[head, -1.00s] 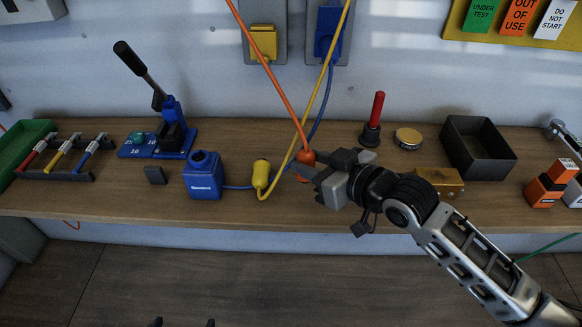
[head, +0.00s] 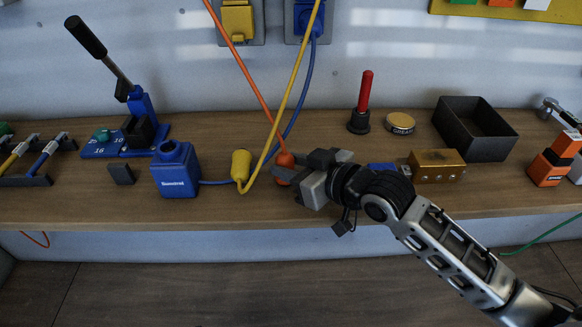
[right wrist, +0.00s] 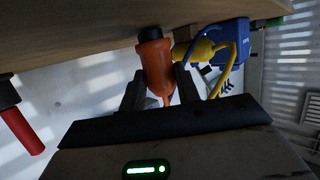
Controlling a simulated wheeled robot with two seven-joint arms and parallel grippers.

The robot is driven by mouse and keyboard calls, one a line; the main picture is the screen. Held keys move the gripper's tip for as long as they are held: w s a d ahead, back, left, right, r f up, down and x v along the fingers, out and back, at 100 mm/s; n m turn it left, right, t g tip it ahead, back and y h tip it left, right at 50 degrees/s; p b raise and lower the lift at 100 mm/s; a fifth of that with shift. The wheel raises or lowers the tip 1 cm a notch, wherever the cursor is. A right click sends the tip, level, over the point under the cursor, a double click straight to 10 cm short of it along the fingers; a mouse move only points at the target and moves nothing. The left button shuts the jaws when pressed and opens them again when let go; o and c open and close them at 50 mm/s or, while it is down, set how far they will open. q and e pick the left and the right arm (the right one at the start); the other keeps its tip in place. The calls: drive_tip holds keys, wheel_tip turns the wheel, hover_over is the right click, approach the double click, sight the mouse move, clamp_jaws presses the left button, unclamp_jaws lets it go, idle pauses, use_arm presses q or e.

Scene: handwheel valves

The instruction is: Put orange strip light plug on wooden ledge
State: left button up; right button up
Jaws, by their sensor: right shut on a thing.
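The orange strip light plug (head: 285,160) is on the end of an orange cord coming down from the upper left. My right gripper (head: 290,172) is shut on it, low over the middle of the wooden ledge (head: 90,208). In the right wrist view the plug (right wrist: 155,62) sits between the two fingers (right wrist: 158,88). Its far end is at or very close to the ledge (right wrist: 85,38); I cannot tell whether they touch. My left gripper is not in view.
A yellow plug (head: 241,166) lies just left of the orange one, with a blue padlock-like block (head: 176,172) beyond. A brass block (head: 437,166), red-handled tool (head: 364,105), round tin (head: 400,124) and black bin (head: 475,130) stand to the right. Yellow and blue cords pass close by.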

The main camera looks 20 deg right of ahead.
drive_tip(key=shift+f, duration=0.1)
drive_tip(key=o, duration=1)
drive_tip(key=shift+r, duration=0.2)
drive_tip(key=v, duration=1)
drive_tip(key=shift+s+d, duration=0.15)
drive_tip(key=shift+s, duration=0.05)
drive_tip(key=shift+v, duration=0.75)
